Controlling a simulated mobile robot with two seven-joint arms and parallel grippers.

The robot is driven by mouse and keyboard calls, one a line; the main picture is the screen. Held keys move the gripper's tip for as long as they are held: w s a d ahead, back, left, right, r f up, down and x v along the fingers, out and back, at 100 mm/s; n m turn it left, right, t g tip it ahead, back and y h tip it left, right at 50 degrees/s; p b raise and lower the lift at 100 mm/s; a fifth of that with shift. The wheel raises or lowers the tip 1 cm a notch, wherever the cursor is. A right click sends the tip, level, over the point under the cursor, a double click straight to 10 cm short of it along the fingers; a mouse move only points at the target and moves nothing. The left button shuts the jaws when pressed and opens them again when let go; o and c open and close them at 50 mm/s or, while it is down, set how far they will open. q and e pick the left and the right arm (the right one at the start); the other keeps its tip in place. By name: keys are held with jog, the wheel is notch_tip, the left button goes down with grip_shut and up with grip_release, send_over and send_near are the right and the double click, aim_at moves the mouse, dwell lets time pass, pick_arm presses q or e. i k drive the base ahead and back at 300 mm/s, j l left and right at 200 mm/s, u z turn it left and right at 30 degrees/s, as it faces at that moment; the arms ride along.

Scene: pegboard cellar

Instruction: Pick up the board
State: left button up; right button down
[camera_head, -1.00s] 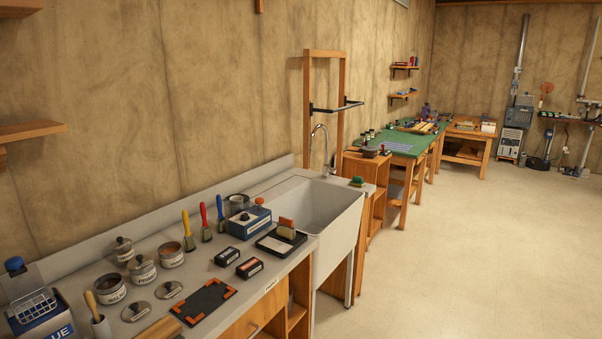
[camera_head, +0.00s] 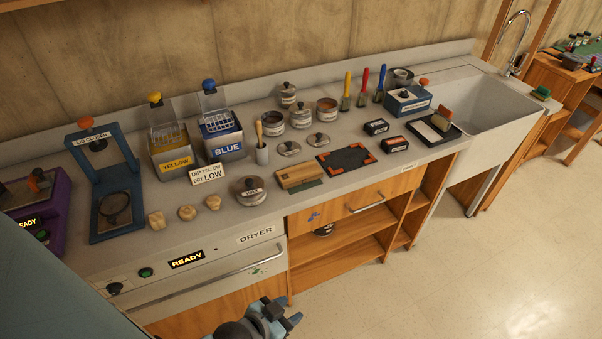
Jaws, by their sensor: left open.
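A flat dark board with orange corners (camera_head: 346,158) lies on the grey counter, left of the sink. Whether this is the task's board I cannot tell for sure. Beside it on the left lies a wooden-backed piece with a dark green edge (camera_head: 299,175). My left gripper (camera_head: 284,313) is open at the bottom edge of the view, in front of the dryer and cabinet. It is apart from the board and holds nothing that I can see. My right gripper is not in view.
Labelled blue (camera_head: 222,147) and yellow (camera_head: 174,160) tins, a lidded jar (camera_head: 250,190) and a blue lid closer (camera_head: 104,180) crowd the counter left of the board. An ink pad (camera_head: 434,130) and the sink (camera_head: 490,115) are to the right. The floor in front is clear.

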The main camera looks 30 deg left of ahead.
aim_at(290, 177)
jog(key=u, duration=0.9)
